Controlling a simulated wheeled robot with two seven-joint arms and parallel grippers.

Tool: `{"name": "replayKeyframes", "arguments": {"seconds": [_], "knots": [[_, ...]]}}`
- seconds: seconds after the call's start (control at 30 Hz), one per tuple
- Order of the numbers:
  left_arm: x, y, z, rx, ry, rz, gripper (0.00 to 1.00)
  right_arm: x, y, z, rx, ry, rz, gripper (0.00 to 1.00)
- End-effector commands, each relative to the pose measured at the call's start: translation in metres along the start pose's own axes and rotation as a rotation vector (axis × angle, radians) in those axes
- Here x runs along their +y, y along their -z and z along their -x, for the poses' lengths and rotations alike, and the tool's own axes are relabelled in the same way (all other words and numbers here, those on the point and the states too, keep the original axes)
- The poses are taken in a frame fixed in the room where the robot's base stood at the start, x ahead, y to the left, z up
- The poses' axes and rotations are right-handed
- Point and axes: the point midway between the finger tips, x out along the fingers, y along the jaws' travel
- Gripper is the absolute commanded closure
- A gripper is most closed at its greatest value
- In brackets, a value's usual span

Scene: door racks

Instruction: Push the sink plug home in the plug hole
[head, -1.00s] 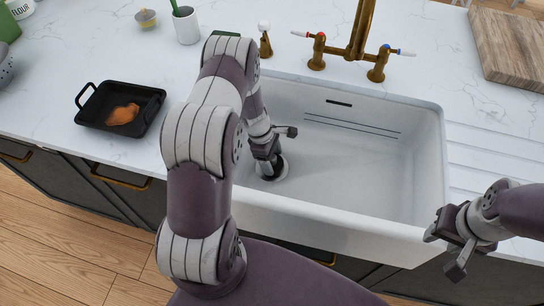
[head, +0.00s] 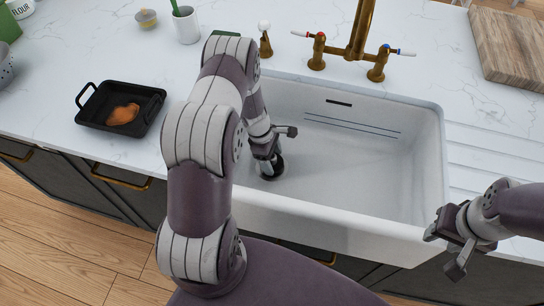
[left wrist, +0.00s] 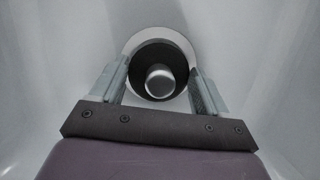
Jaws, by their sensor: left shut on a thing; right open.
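The sink plug (left wrist: 160,53) is a black disc with a shiny round metal knob in the left wrist view. The pale rim of the plug hole (left wrist: 160,33) shows around its upper edge. In the head view the plug hole (head: 260,175) lies at the left of the basin floor, partly hidden by the gripper. My left gripper (head: 270,168) is low in the basin over the hole, shut on the plug; its fingers flank it in the left wrist view (left wrist: 158,82). I cannot tell how deep the plug sits. My right gripper (head: 447,256) is open and empty by the sink's front right corner.
The white sink (head: 425,190) has walls around my left gripper. A brass tap (head: 357,45) stands behind it. A black pan (head: 95,118) is on the counter to the left, and a wooden board (head: 510,45) at the back right. The basin's right side is clear.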

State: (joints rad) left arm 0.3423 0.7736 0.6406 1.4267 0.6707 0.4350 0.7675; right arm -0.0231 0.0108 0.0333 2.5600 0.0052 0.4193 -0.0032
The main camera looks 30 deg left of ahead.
Motion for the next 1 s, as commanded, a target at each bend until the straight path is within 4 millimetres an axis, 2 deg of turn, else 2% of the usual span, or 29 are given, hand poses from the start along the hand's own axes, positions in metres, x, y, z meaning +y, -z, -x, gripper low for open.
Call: {"name": "replayKeyframes", "arguments": {"seconds": [0.47, 1.0], "knots": [[0.0, 0.0, -0.001, 0.0, 0.0, 0.0, 0.55, 0.0, 0.0, 0.0, 0.0, 0.0, 0.0, 0.57], [0.0, 0.004, -0.013, 0.0, 0.0, 0.0, 0.55, 0.0, -0.001, -0.01, 0.0, 0.0, 0.0, 0.57]]}}
